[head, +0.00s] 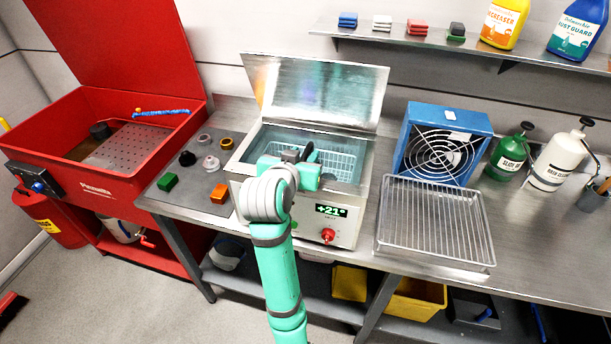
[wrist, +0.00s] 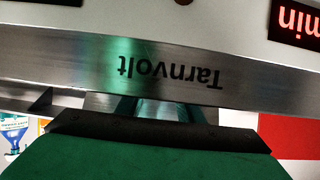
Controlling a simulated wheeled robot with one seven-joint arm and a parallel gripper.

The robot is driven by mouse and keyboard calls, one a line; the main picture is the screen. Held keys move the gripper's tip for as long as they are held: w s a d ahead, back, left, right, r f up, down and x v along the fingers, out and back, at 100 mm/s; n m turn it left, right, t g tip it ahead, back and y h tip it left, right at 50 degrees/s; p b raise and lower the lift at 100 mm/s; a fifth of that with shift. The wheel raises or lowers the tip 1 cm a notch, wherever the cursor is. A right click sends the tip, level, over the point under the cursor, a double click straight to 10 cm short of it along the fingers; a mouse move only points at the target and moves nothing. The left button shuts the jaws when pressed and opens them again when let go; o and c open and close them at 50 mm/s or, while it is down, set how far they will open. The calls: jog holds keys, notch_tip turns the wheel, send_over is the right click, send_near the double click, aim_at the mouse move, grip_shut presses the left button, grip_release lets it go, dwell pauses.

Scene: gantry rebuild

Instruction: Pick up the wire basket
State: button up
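The wire basket (head: 340,163) is pale mesh and sits inside the open tank of the ultrasonic cleaner (head: 345,232), a metal box with a raised lid. My gripper (head: 298,154) is over the left part of the tank, at or near the basket's left side, and my wrist hides that part of the basket. Its dark fingers show only in part, so I cannot tell whether they are apart or touch the basket. In the wrist view, the basket is not recognisable; a metal band with upside-down "Tarnvolt" lettering (wrist: 172,72) fills the middle.
The raised lid (head: 315,92) stands behind the tank. A wire rack on a tray (head: 435,222) and a blue fan box (head: 440,145) are to the right. Small coloured blocks and round parts lie left, beside a red parts washer (head: 125,200).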

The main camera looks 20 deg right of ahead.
jog(key=shift+c, duration=0.4)
grip_shut()
jog(key=shift+r, duration=0.1)
dwell(0.8)
